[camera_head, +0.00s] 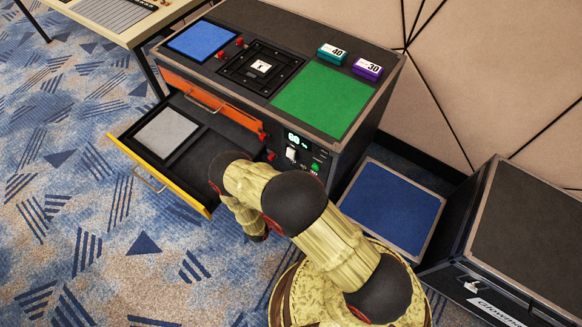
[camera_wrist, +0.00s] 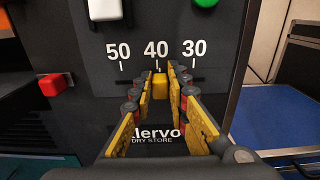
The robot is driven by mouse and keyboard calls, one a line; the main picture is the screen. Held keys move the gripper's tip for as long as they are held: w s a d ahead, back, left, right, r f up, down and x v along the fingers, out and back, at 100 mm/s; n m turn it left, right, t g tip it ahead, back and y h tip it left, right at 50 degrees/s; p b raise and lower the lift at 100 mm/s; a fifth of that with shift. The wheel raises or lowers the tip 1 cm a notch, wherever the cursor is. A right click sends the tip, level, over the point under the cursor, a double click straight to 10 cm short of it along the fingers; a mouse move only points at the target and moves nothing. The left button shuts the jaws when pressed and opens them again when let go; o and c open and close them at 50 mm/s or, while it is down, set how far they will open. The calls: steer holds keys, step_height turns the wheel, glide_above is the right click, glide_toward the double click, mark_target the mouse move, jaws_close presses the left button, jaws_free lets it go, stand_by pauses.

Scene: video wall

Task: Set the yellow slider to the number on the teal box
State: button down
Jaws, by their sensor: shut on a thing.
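The teal box (camera_head: 332,54) stands at the back of the cabinet top and shows the number 40. The yellow slider (camera_wrist: 160,86) sits on the cabinet's dark front panel in the wrist view, directly below the printed 40, between the 50 mark on its left and the 30 mark on its right. My gripper (camera_wrist: 160,76) is shut on the slider, with a yellow finger on each side of it. In the head view my arm hides the slider and my fingertips.
A purple box (camera_head: 367,69) marked 30 stands beside the teal box. A white switch (camera_wrist: 105,10) and a green button (camera_wrist: 206,2) are above the scale. A blue-topped platform (camera_head: 393,208) is at right.

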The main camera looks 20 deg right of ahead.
steer(key=c, duration=1.7)
jaws_free()
steer(key=v, duration=1.2)
steer(key=shift+w, duration=0.1)
